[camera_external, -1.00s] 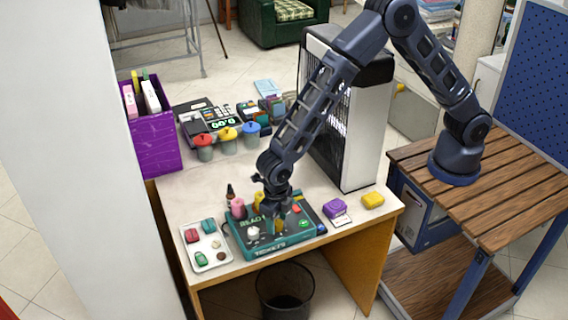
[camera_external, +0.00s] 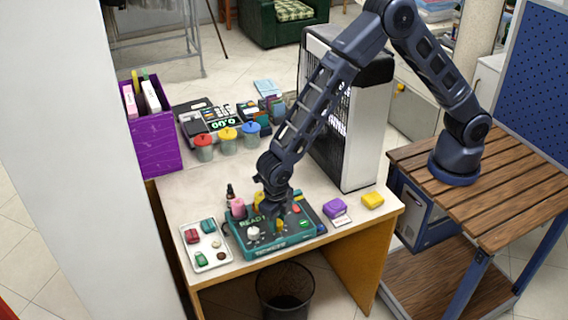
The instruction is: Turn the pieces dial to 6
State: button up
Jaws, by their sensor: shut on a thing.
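The teal and dark control box (camera_external: 275,246) sits at the front of the table, with a lit "READY" display (camera_external: 254,221) on its top. A white knob (camera_external: 253,233) stands on its left part, and a green button (camera_external: 304,223) and a red-orange button (camera_external: 296,209) are on its right part. My gripper (camera_external: 278,217) points down over the middle of the box, shut on a small yellow-orange dial (camera_external: 281,224) that is mostly hidden by the fingers. The dial's numbers and setting are too small to read.
A white tray (camera_external: 221,258) with small coloured items lies left of the box. Purple and yellow blocks (camera_external: 373,200) lie to the right. Pink and yellow bottles stand close behind the box. A tall black-and-white unit (camera_external: 365,150) rises behind; a bin (camera_external: 286,299) stands below.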

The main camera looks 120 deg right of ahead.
jog(key=m, duration=0.5)
jog(key=shift+m, duration=0.4)
jog(key=m, duration=1)
jog(key=shift+d+m+y, duration=0.1)
jog(key=shift+m+y, duration=0.2)
jog(key=shift+m, duration=0.1)
jog(key=m, duration=0.5)
jog(key=shift+r, duration=0.1)
jog(key=m, duration=0.5)
jog(key=shift+m+t, duration=0.3)
jog(key=shift+m, duration=0.1)
jog(key=m, duration=0.5)
jog(key=shift+m, duration=0.3)
jog(key=m, duration=1)
jog(key=shift+m, duration=0.4)
